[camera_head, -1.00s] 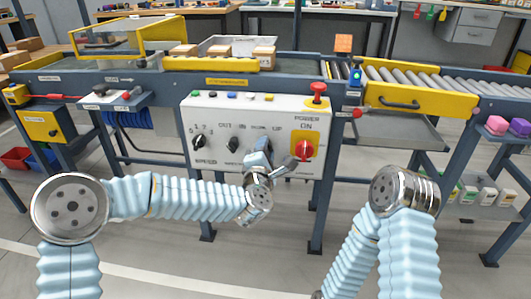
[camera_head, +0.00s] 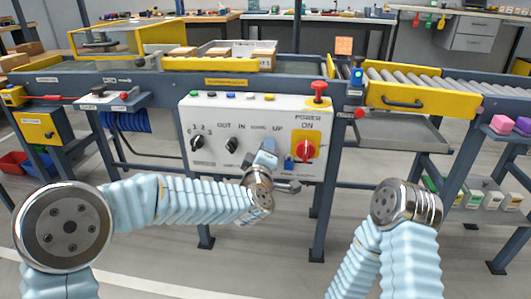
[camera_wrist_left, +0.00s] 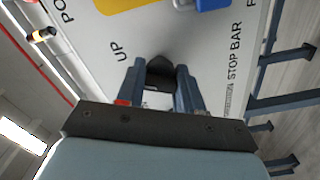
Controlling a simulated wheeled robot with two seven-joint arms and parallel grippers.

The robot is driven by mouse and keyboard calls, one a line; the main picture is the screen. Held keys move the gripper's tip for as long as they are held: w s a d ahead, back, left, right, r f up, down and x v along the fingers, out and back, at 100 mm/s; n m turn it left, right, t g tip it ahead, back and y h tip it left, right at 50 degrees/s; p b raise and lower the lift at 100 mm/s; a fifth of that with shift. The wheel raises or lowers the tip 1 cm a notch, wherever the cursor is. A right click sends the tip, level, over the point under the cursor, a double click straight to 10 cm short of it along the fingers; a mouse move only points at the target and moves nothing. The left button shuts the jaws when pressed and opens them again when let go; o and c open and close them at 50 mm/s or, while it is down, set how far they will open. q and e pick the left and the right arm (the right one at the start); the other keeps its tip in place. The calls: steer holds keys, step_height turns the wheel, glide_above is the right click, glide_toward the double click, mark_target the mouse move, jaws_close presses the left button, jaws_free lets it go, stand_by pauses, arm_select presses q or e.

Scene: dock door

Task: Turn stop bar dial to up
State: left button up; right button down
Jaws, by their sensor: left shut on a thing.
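The control panel (camera_head: 215,165) stands ahead, its face toward me. My left gripper (camera_head: 268,150) is at the panel below the UP label and hides the stop bar dial in the head view. In the left wrist view the dark stop bar dial (camera_wrist_left: 160,70) sits between the two fingers of my left gripper (camera_wrist_left: 160,78), which is shut on it. The UP label (camera_wrist_left: 119,51) is to its left and the STOP BAR label (camera_wrist_left: 235,50) to its right. The dial's exact pointing is partly hidden. My right arm shows, but its gripper does not.
A red mushroom button (camera_head: 319,90) is on top. The conveyor (camera_head: 415,78) runs behind.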

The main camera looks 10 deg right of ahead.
arm_select(q)
steer(key=shift+f+m, duration=0.1)
steer(key=shift+m, duration=0.5)
steer(key=o, duration=1)
steer(key=shift+o, duration=0.2)
steer(key=shift+s, duration=0.1)
steer(key=b+v, duration=0.1)
steer(key=v, duration=1.2)
steer(key=shift+s, duration=0.3)
steer(key=shift+a, duration=0.1)
